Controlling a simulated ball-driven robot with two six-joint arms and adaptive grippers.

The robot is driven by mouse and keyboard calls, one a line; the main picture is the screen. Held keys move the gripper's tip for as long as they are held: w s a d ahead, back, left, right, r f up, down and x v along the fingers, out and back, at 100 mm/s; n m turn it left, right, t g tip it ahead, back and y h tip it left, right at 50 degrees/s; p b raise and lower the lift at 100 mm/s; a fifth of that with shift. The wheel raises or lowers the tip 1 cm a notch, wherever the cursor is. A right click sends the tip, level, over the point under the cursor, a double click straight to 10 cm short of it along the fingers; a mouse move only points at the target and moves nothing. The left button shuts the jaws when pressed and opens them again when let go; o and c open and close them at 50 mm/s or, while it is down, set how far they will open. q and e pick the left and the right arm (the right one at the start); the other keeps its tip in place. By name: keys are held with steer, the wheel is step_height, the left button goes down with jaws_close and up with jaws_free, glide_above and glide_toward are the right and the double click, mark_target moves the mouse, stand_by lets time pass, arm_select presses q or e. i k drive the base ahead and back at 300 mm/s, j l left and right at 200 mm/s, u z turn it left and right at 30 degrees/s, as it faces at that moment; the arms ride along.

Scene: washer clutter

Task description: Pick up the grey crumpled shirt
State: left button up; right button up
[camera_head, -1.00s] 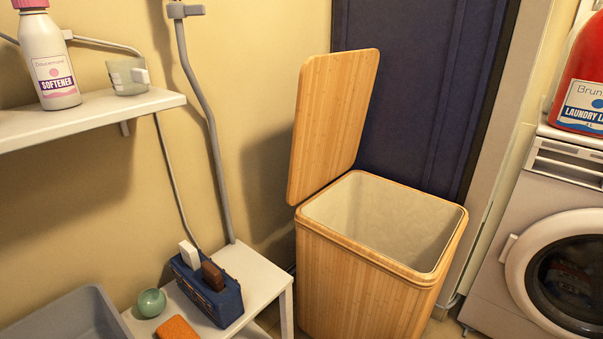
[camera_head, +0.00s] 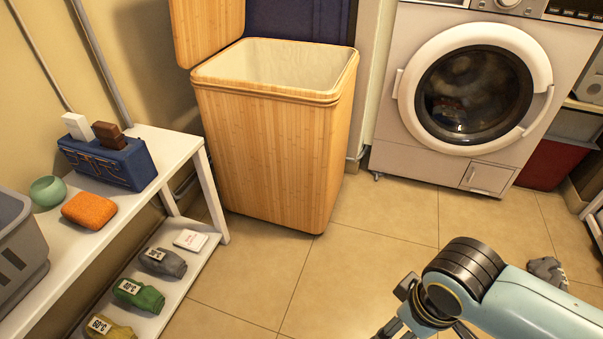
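A small grey crumpled cloth (camera_head: 548,270) lies on the tiled floor at the right, just behind my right arm, which hides part of it. It looks like the grey shirt. My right gripper (camera_head: 425,327) is at the bottom of the view, left of the cloth and apart from it. Its fingertips are cut off by the lower edge, so I cannot tell whether it is open. My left gripper is not in view.
A bamboo hamper (camera_head: 275,150) stands with its lid raised. A washing machine (camera_head: 470,100) with a closed door stands at the back right. A white shelf bench (camera_head: 185,145) holds labelled grey, green and yellow bundles. The middle floor is clear.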

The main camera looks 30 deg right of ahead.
mark_target(548, 269)
steer(key=z, duration=2.95)
steer(key=i+j, duration=0.2)
steer(key=i, duration=0.2)
steer(key=i+j, duration=0.2)
steer(key=i, duration=0.2)
steer(key=i+j, duration=0.2)
steer(key=i, duration=0.2)
steer(key=i+j+z, duration=0.1)
steer(key=i, duration=0.35)
steer(key=j, duration=0.1)
